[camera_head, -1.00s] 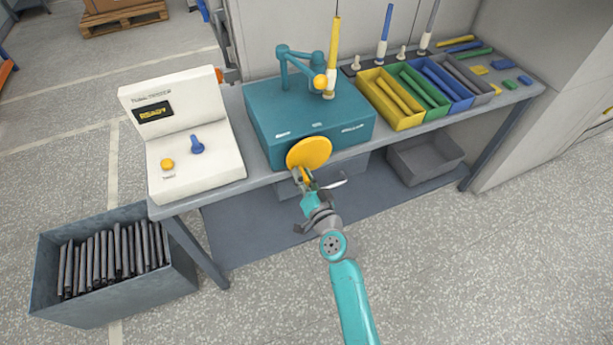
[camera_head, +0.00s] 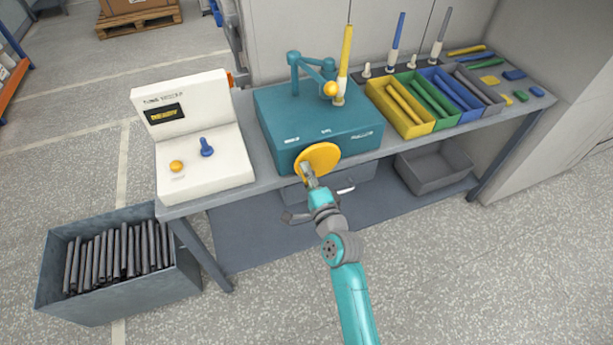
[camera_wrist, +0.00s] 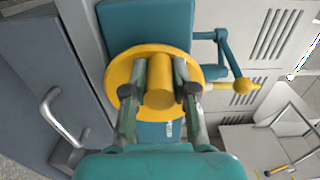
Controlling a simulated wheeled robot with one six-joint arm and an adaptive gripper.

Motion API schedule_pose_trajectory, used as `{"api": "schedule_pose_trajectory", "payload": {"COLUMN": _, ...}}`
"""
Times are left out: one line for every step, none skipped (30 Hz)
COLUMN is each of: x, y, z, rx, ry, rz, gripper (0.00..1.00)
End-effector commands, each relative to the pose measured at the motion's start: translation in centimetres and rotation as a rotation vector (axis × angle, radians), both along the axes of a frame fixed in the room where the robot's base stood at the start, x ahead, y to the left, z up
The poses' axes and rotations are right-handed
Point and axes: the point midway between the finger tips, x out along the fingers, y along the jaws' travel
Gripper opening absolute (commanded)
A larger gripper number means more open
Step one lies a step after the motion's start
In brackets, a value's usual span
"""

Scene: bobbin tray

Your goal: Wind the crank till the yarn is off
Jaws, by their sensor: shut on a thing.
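The crank is a yellow disc (camera_head: 324,154) on the front of a teal winder box (camera_head: 285,110). In the wrist view, my gripper (camera_wrist: 160,88) has a finger on each side of the disc's yellow knob (camera_wrist: 160,72) and is shut on it. In the head view my gripper (camera_head: 308,174) is at the lower left part of the disc and hides the knob. A tall yellow bobbin (camera_head: 346,60) stands upright on the box, beside a teal jointed arm (camera_head: 314,72) with a yellow ball end. Whether yarn is on it is too small to tell.
A white console (camera_head: 205,160) with a small display, yellow button and blue lever stands left on the bench. Yellow, green, blue and grey bins (camera_head: 400,118) stand right. A grey crate (camera_head: 75,305) of dark rods is on the floor. A drawer handle (camera_wrist: 62,118) is close by.

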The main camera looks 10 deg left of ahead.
Motion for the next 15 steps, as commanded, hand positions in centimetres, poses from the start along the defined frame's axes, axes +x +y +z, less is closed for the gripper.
{"api": "schedule_pose_trajectory", "payload": {"x": 0.1, "y": -0.1, "z": 0.4, "rx": 0.036, "ry": 0.020, "rz": -0.002, "gripper": 0.00}}
{"api": "schedule_pose_trajectory", "payload": {"x": 0.1, "y": -0.1, "z": 0.5, "rx": 0.059, "ry": 0.035, "rz": -0.002, "gripper": 0.00}}
{"api": "schedule_pose_trajectory", "payload": {"x": 0.2, "y": -0.2, "z": 0.7, "rx": 0.088, "ry": 0.056, "rz": -0.002, "gripper": 0.00}}
{"api": "schedule_pose_trajectory", "payload": {"x": 0.2, "y": -0.2, "z": 0.8, "rx": 0.109, "ry": 0.070, "rz": -0.002, "gripper": 0.00}}
{"api": "schedule_pose_trajectory", "payload": {"x": 0.2, "y": -0.3, "z": 0.9, "rx": 0.131, "ry": 0.085, "rz": -0.002, "gripper": 0.00}}
{"api": "schedule_pose_trajectory", "payload": {"x": 0.3, "y": -0.3, "z": 1.0, "rx": 0.158, "ry": 0.103, "rz": -0.002, "gripper": 0.00}}
{"api": "schedule_pose_trajectory", "payload": {"x": 0.3, "y": -0.4, "z": 1.2, "rx": 0.178, "ry": 0.117, "rz": -0.002, "gripper": 0.00}}
{"api": "schedule_pose_trajectory", "payload": {"x": 0.3, "y": -0.4, "z": 1.3, "rx": 0.199, "ry": 0.129, "rz": -0.002, "gripper": 0.00}}
{"api": "schedule_pose_trajectory", "payload": {"x": 0.4, "y": -0.5, "z": 1.4, "rx": 0.223, "ry": 0.146, "rz": -0.002, "gripper": 0.00}}
{"api": "schedule_pose_trajectory", "payload": {"x": 0.4, "y": -0.5, "z": 1.5, "rx": 0.242, "ry": 0.159, "rz": -0.002, "gripper": 0.00}}
{"api": "schedule_pose_trajectory", "payload": {"x": 0.4, "y": -0.5, "z": 1.6, "rx": 0.257, "ry": 0.169, "rz": -0.002, "gripper": 0.00}}
{"api": "schedule_pose_trajectory", "payload": {"x": 0.4, "y": -0.6, "z": 1.7, "rx": 0.278, "ry": 0.183, "rz": -0.002, "gripper": 0.00}}
{"api": "schedule_pose_trajectory", "payload": {"x": 0.5, "y": -0.6, "z": 1.7, "rx": 0.294, "ry": 0.194, "rz": -0.002, "gripper": 0.00}}
{"api": "schedule_pose_trajectory", "payload": {"x": 0.5, "y": -0.7, "z": 1.8, "rx": 0.307, "ry": 0.204, "rz": -0.002, "gripper": 0.00}}
{"api": "schedule_pose_trajectory", "payload": {"x": 0.5, "y": -0.7, "z": 1.8, "rx": 0.323, "ry": 0.215, "rz": -0.002, "gripper": 0.00}}
